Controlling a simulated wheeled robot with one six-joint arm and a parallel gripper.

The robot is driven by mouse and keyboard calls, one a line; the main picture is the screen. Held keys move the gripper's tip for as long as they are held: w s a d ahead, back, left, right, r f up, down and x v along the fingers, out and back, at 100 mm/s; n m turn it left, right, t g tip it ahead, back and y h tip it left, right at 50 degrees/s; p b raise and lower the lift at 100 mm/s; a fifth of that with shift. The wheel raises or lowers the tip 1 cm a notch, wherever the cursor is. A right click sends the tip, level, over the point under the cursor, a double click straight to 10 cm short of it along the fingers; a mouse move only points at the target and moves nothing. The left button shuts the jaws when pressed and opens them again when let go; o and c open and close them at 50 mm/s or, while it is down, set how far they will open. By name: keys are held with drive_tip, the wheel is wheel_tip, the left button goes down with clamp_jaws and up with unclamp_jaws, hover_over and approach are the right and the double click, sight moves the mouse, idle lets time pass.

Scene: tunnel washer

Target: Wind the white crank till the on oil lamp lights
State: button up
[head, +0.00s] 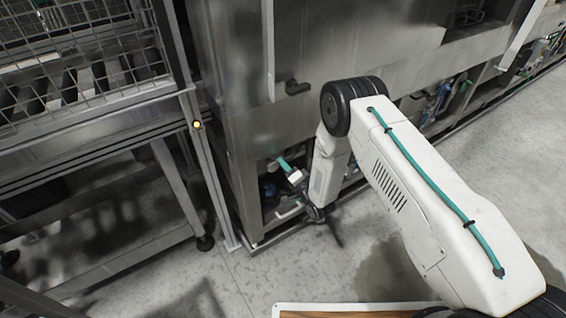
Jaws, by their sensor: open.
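My white arm reaches down to the lower front of the steel washer (225,110). My gripper (328,226) is small and dark at its end, low by the washer's open lower bay. It looks open, with nothing seen between its fingers. A pale bar-like handle (288,211) shows low in that bay, just left of my gripper and seemingly apart from it; it may be the white crank, but I cannot tell for sure. No lamp label is readable. My arm hides part of the bay.
Grey floor (300,270) is clear in front. A wood-topped edge (350,308) crosses the bottom.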

drive_tip(key=v, duration=0.3)
drive_tip(key=shift+s+d, duration=0.1)
drive_tip(key=shift+s, duration=0.2)
